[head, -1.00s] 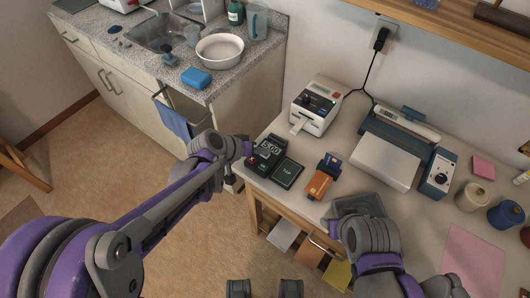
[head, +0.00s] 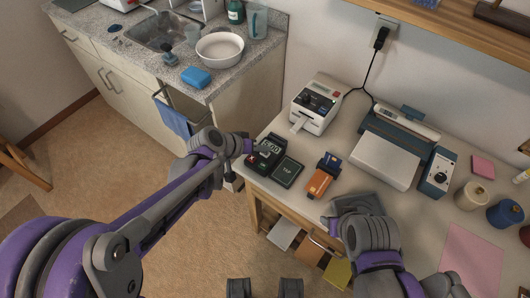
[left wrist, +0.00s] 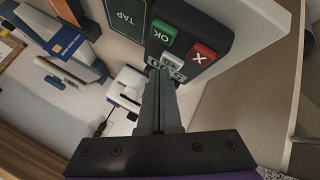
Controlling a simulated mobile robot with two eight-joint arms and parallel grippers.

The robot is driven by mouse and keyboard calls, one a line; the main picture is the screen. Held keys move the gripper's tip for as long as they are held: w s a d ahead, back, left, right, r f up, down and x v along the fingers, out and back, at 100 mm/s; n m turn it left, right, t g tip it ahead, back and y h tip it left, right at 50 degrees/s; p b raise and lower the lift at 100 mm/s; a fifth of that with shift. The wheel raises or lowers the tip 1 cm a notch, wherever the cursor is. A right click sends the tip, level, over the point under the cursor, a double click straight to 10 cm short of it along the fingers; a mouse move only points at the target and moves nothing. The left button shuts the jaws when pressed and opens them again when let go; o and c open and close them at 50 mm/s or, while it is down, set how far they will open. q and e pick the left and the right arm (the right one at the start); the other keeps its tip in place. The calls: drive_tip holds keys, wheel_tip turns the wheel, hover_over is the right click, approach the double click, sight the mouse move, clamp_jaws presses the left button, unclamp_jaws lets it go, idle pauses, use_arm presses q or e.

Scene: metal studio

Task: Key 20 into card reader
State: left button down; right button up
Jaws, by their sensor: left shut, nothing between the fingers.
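The dark card reader (head: 268,153) lies near the front left corner of the worktable, its lit display at the top. A dark TAP pad (head: 287,172) lies beside it. My left gripper (head: 248,147) is over the reader's left edge, shut and empty. In the left wrist view my shut fingertips (left wrist: 164,72) are at the keypad, over a pale key (left wrist: 171,60). Whether they touch it, I cannot tell. The green OK key (left wrist: 162,32) and red X key (left wrist: 202,53) are close by. The display is mostly hidden there.
An orange holder with a blue card (head: 321,180) stands right of the TAP pad. A white printer (head: 316,103) is behind, and a laminator-like machine (head: 385,160) to the right.

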use_arm(q)
drive_tip(key=shift+f+b, duration=0.4)
drive_tip(key=shift+f, duration=0.15)
idle(0.6)
drive_tip(key=shift+r, duration=0.1)
drive_tip(key=shift+r+p, duration=0.65)
drive_tip(key=shift+r, duration=0.15)
drive_tip(key=shift+f, duration=0.1)
drive_tip(key=shift+f+b, duration=0.35)
drive_tip(key=shift+b, duration=0.05)
